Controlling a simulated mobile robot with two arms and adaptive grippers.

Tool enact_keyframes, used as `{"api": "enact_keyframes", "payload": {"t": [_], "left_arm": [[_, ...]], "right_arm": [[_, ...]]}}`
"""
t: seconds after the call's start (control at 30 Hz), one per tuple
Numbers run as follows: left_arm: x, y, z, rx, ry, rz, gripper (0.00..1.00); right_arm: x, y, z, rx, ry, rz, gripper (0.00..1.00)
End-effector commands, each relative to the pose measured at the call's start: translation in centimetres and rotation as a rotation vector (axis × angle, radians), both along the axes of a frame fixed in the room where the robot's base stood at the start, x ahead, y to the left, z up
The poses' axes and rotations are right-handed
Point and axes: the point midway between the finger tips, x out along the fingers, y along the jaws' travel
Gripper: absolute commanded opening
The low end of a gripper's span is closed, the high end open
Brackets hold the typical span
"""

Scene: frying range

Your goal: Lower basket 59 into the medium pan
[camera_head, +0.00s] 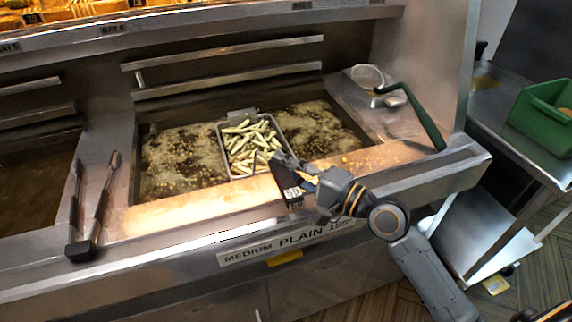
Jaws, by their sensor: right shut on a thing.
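A wire basket (222,153) full of pale cut sticks (250,143) is over the oil of the medium pan (180,160), with frothy oil around it. How deep it sits in the oil is hard to tell. My right gripper (298,179) is shut on the handle end of the basket. The fingertips are partly hidden by the gripper body. A "MEDIUM PLAIN" label (290,243) is on the front panel. My left gripper is not in view.
Black-and-steel tongs (95,210) lie on the left divider. A green bin (545,115) stands on the right side table. Another oil pan (35,180) lies left.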

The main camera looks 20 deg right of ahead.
Motion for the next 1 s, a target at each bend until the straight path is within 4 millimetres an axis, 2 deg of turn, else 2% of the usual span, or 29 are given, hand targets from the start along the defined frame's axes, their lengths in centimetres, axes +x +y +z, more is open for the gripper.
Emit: {"api": "enact_keyframes", "payload": {"t": [0.37,1.0], "left_arm": [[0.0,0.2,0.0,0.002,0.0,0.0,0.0],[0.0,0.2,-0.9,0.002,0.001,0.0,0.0]], "right_arm": [[0.0,0.0,0.2,0.001,-0.006,-0.001,0.0],[0.0,0.0,-1.0,0.002,-0.006,-0.002,0.0]]}}
